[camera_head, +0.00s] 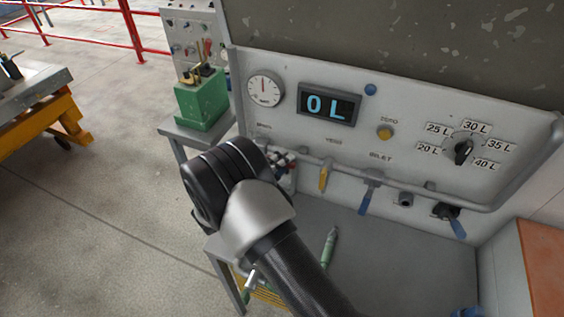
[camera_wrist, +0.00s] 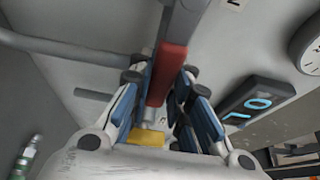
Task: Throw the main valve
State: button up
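A red lever handle (camera_wrist: 167,75) shows in the wrist view, hanging from a grey fitting on the panel. It is probably the main valve's handle, but its label is too blurred to read. My gripper (camera_wrist: 160,90) has its blue-padded fingers on either side of this handle. A gap shows on the left side; on the right the finger overlaps or nears the handle, and contact is unclear. In the head view my arm hides most of my gripper (camera_head: 283,160) and the valve at the panel's lower left.
A pipe rail runs along the panel's lower edge. Right of my gripper hang a yellow lever (camera_head: 324,179) and blue levers (camera_head: 369,197) (camera_head: 455,224). The display (camera_head: 330,104) reads 0 L. A dial knob (camera_head: 463,151) sits at right. A green box (camera_head: 203,102) stands at left.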

grip_shut()
jog(key=shift+f, duration=0.1)
dwell(0.3)
jog(key=w+a+f+m+y+b, duration=0.3)
jog(key=a+f+m+y+b, duration=0.4)
jog(key=m, duration=0.6)
jog(key=shift+a+f+m+g+b, duration=0.4)
jog(key=shift+f+b, duration=0.35)
jog(key=shift+b, duration=0.5)
jog(key=shift+a, duration=0.1)
jog(key=shift+r+y, duration=0.1)
jog(key=shift+y, duration=0.2)
